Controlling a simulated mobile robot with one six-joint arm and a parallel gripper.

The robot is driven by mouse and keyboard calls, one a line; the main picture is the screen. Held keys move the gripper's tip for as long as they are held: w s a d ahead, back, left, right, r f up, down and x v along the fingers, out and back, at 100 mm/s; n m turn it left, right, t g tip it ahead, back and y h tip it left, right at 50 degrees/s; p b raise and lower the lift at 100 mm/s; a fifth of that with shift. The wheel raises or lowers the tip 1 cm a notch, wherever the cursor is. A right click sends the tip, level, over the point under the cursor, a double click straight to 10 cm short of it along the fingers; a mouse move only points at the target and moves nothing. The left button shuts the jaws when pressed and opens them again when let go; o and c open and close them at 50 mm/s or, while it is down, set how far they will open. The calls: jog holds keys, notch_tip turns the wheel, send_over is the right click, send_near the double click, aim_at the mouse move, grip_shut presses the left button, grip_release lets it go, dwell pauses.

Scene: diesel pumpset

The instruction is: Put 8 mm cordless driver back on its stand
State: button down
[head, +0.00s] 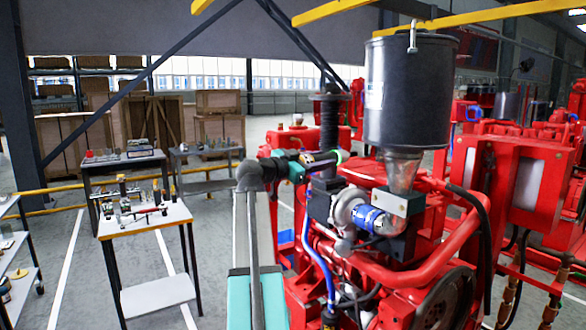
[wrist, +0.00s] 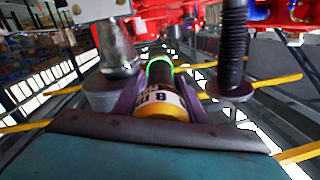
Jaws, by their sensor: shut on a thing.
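The 8 mm cordless driver (wrist: 160,103) shows in the wrist view as a yellow body with an "8" on its label and a glowing green ring at its far end. My gripper (wrist: 158,92) is shut on it, one finger at each side. In the head view my gripper (head: 308,160) is beside the red engine, and the driver's green ring (head: 342,157) shows just right of it. The near workbench (head: 145,226) at left carries small tools, including upright dark and yellow ones (head: 156,192). I cannot tell which thing is the driver's stand.
The red diesel pumpset (head: 410,270) fills the right, with a large black canister (head: 410,92) and a dark corrugated pipe (head: 329,135) close to my gripper. Two more benches (head: 128,160) (head: 207,152) stand behind the near one. Grey floor is clear between the benches and my arm.

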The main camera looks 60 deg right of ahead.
jog(key=w+a+f+n+t, duration=0.3)
jog(key=w+a+f+t, duration=0.15)
jog(key=w, duration=0.65)
jog(key=w+a+f+n+t, duration=0.3)
jog(key=w+a+f+t, duration=0.15)
jog(key=w, duration=0.65)
jog(key=w+a+f+n+t, duration=0.4)
jog(key=w+a+t, duration=0.2)
jog(key=w, duration=0.5)
jog(key=w+a+f+n+t+y, duration=0.2)
jog(key=w+a+n+t, duration=0.15)
jog(key=w+a, duration=0.45)
jog(key=w+a+f+n+t+y, duration=0.2)
jog(key=w+a+f+t, duration=0.15)
jog(key=w+a, duration=0.55)
jog(key=w+a+f+n+t+y, duration=0.1)
jog(key=a+n+y, duration=0.3)
jog(key=a, duration=1.6)
jog(key=w+a+f+n+t+y, duration=0.1)
jog(key=w+a+n+t+y, duration=0.2)
jog(key=a+y, duration=0.5)
jog(key=w+a+n, duration=0.1)
jog(key=a, duration=1.2)
jog(key=shift+a+f, duration=0.15)
jog(key=shift+f, duration=0.1)
jog(key=shift+w, duration=0.1)
